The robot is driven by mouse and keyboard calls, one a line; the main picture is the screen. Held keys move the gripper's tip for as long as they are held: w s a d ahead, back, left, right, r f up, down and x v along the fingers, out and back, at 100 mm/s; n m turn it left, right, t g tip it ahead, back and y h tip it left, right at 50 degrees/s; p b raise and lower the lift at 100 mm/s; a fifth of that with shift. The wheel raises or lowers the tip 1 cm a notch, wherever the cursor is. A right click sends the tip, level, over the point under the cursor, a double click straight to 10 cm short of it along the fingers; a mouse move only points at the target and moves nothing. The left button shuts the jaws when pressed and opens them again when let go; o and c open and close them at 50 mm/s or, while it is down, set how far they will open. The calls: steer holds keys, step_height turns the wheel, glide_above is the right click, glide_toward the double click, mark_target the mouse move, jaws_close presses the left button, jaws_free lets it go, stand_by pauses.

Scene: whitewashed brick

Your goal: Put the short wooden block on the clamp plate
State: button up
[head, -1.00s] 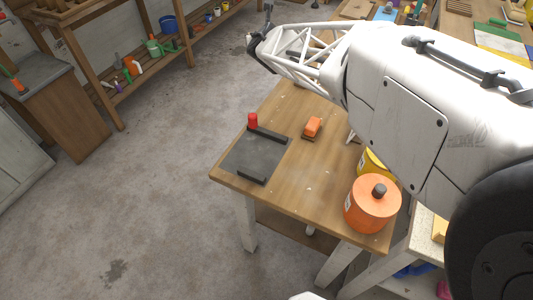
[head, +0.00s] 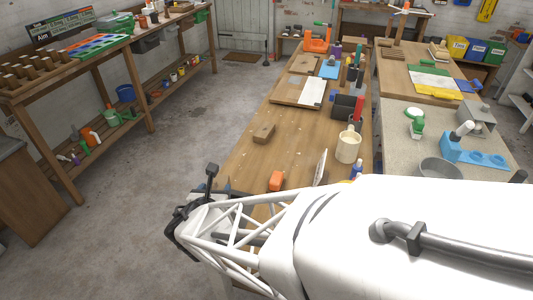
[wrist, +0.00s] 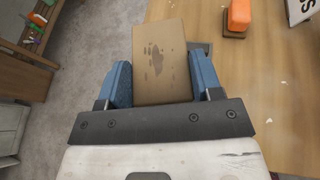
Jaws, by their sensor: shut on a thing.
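In the wrist view, my gripper (wrist: 163,85) is shut on a brown wooden block (wrist: 160,62) with dark smudges, between its blue fingers. The block sticks out beyond the fingertips, over the left part of the wooden table. A dark grey sliver (wrist: 206,48) shows just behind the block; it looks like part of the clamp plate, the rest hidden by the block.
An orange object (head: 277,181) stands on the table (head: 235,160), also seen in the wrist view (wrist: 238,15). Another brown block (head: 263,133) lies farther back. A cream mug (head: 348,146), dark bins and boards stand beyond. Floor is open to the left.

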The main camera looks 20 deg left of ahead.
steer(key=s+d+f+m+h, duration=0.1)
steer(key=s+d+f, duration=0.1)
steer(key=s+d, duration=0.3)
steer(key=s+d+f+m+h, duration=0.1)
steer(key=s+d+f+h, duration=0.1)
steer(key=s+d, duration=0.3)
steer(key=d, duration=0.3)
steer(key=shift+s+d+f+m, duration=0.35)
steer(key=shift+f+m, duration=0.05)
steer(key=w+a+f, duration=0.1)
steer(key=w+a, duration=1)
steer(key=shift+a+f, duration=0.25)
steer(key=shift+a, duration=0.1)
steer(key=shift+f, duration=1.75)
steer(key=shift+f, duration=0.6)
steer(key=o, duration=1)
